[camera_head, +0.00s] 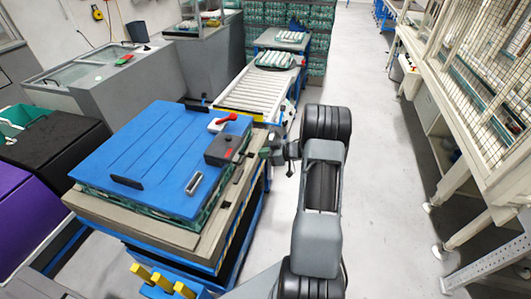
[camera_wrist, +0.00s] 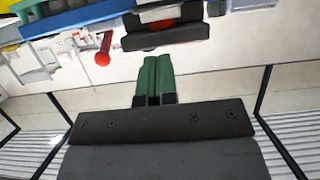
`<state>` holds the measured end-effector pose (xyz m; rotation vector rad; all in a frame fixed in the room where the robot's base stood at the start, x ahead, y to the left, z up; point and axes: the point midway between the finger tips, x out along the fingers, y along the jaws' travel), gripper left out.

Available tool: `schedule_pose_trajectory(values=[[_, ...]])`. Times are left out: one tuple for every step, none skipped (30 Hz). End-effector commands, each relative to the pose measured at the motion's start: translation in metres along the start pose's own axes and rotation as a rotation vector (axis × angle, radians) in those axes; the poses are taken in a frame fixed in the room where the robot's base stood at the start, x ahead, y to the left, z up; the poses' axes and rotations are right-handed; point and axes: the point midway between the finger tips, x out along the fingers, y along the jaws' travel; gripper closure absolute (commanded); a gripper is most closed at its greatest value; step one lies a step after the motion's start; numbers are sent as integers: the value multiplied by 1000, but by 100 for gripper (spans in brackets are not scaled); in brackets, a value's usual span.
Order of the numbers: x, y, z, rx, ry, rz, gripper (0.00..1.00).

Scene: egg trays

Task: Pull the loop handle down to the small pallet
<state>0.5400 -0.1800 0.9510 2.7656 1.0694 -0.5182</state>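A blue board (camera_head: 150,150) lies flat over a stack of egg trays. On it lie a grey loop-shaped handle (camera_head: 194,182) near the front right corner and a flat black handle (camera_head: 127,182) at the left. I cannot tell surely which is the loop handle, or which part is the small pallet. My gripper (camera_head: 268,150) is just right of the board's edge, near a dark box with a red patch (camera_head: 222,150). In the wrist view its green fingers (camera_wrist: 158,60) are together and empty, just below a black block (camera_wrist: 165,38).
A red lever on a white mount (camera_head: 222,121) stands at the board's back right; its red knob (camera_wrist: 103,58) shows in the wrist view. A roller conveyor (camera_head: 255,90) runs behind. Yellow posts (camera_head: 160,281) stand in front. The floor (camera_head: 385,170) at right is clear.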

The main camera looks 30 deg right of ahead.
Motion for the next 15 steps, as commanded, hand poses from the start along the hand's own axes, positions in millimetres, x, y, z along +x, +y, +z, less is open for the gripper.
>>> schedule_pose_trajectory(values=[[8,-1,3,-2,1,-3,100],[12,-1,3,-2,1,-3,100],[18,-1,3,-2,1,-3,100],[22,-1,4,-2,0,-4,100],[26,-1,4,-2,0,-3,100],[32,-1,4,-2,0,-2,100],[36,-1,4,-2,0,-2,100],[40,-1,4,-3,0,-2,100],[46,-1,4,-3,0,-2,100],[50,-1,4,-3,0,-2,100],[54,0,3,-2,0,-1,100],[58,0,3,-2,0,0,100],[61,0,3,-2,0,0,100],[65,0,3,-2,0,0,100],[69,-1,3,-2,0,-1,100]])
